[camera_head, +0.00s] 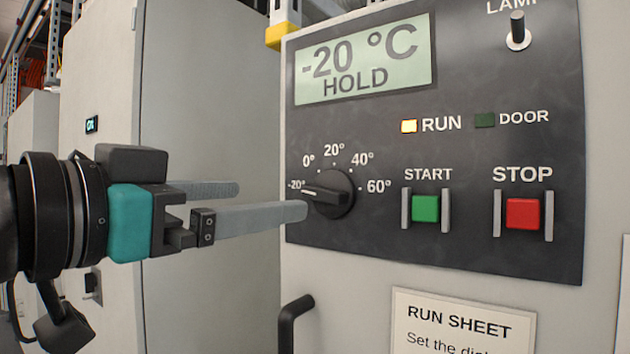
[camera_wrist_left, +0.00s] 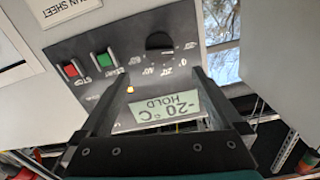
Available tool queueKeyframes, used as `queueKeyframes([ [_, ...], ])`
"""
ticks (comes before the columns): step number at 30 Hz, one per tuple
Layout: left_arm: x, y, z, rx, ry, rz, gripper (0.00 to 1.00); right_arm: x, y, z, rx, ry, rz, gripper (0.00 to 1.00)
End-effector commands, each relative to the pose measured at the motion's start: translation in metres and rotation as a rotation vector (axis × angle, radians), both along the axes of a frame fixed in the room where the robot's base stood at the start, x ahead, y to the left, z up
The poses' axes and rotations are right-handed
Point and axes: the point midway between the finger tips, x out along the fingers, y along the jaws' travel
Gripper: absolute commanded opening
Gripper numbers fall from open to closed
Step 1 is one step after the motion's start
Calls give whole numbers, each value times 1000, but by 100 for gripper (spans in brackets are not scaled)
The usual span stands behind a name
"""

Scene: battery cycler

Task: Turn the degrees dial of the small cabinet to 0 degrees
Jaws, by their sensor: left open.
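The degrees dial (camera_head: 332,194) is a round black knob on the dark control panel (camera_head: 470,255). Its pointer bar points left, at the -20° mark. The other marks are 0°, 20°, 40° and 60°. The display (camera_head: 364,60) reads -20 °C HOLD. My left gripper (camera_head: 272,200) is open and empty, left of the dial. In the head view its nearer fingertip overlaps the dial's left edge; contact cannot be told. The left wrist view shows the panel upside down, with the dial (camera_wrist_left: 160,41) ahead of the gripper (camera_wrist_left: 167,72). My right gripper is not in view.
Right of the dial are a green START button (camera_head: 425,208) and a red STOP button (camera_head: 522,213) between guards. A lamp switch (camera_head: 518,30) is above. A black handle (camera_head: 292,318) and a RUN SHEET (camera_head: 464,325) are below. A tall grey cabinet (camera_head: 205,100) stands left.

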Motion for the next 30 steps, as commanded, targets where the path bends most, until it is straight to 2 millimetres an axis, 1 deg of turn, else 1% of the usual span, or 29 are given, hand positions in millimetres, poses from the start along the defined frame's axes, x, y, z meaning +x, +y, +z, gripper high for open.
queueKeyframes([
  [1,9,-8,0,0,7,-4,100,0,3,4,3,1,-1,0],
  [9,56,-42,-1,0,5,-3,100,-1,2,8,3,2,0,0],
  [12,70,-52,-1,1,5,-1,100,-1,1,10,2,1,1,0],
  [15,80,-58,-1,0,2,-1,100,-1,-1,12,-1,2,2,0],
  [21,89,-65,-1,1,1,0,100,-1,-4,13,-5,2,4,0],
  [29,89,-65,-1,0,0,0,100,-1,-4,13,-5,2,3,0],
  [30,89,-65,-1,0,0,0,96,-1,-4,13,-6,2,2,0],
])
